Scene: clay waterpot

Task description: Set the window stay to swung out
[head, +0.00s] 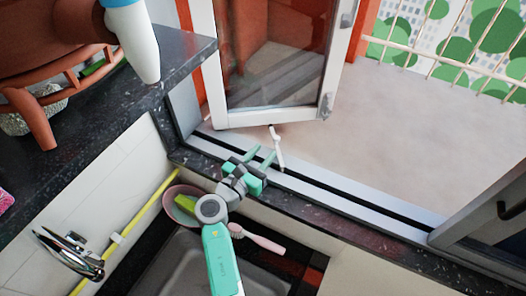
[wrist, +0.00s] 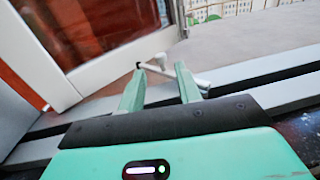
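In the wrist view, my gripper (wrist: 159,66) is open. I cannot tell whether either finger touches the stay.
A dark sill with pale metal tracks (head: 340,205) runs along the opening. A sink (head: 185,265), a pink brush (head: 258,240), a bowl (head: 178,200) and a tap (head: 68,252) lie below. A dark countertop (head: 100,110) is at left. Beyond the sill is bare floor.

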